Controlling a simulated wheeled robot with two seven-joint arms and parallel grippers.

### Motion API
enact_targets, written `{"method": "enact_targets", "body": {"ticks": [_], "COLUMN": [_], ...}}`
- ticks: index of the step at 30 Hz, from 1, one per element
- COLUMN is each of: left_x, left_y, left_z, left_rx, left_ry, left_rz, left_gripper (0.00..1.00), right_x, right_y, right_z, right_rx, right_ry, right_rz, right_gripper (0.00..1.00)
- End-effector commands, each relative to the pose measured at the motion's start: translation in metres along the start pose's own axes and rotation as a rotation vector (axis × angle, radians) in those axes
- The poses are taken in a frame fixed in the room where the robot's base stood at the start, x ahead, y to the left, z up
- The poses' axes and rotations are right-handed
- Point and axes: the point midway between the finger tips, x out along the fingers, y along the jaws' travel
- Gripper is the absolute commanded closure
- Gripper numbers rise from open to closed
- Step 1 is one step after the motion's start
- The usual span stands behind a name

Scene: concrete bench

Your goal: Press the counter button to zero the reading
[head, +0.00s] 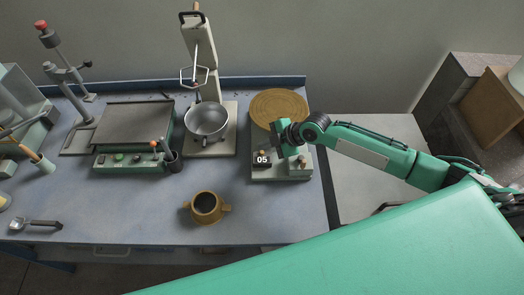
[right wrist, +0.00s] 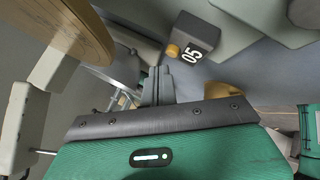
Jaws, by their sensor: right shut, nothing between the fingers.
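The counter (head: 262,158) is a small dark box with a white "05" on its face, on the front left of a grey-green base (head: 283,173). In the right wrist view the counter (right wrist: 196,38) shows the same "05", with a round tan button (right wrist: 172,50) on its side. My right gripper (head: 284,147) is over the base, just right of and behind the counter. In the right wrist view its closed, empty fingertips (right wrist: 158,80) are near the button; I cannot tell whether they touch it. My left gripper is not in view.
A round brown disc (head: 279,105) is behind the counter, close to my right gripper. A metal pot (head: 206,120) on a stand and a flat-topped device (head: 122,130) are to the left. The front bench is mostly clear.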

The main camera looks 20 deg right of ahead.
Motion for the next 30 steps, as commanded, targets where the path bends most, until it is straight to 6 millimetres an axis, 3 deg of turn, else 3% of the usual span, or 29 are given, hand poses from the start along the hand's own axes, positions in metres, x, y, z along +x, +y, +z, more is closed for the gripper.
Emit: {"method": "enact_targets", "body": {"ticks": [30], "left_x": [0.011], "left_y": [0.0], "left_z": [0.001], "left_rx": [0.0], "left_ry": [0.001], "left_rz": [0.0], "left_gripper": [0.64], "right_x": [0.008], "right_y": [-0.006], "right_z": [0.006], "right_rx": [0.0], "right_ry": [0.0], "right_rz": [0.0], "right_gripper": [1.0]}}
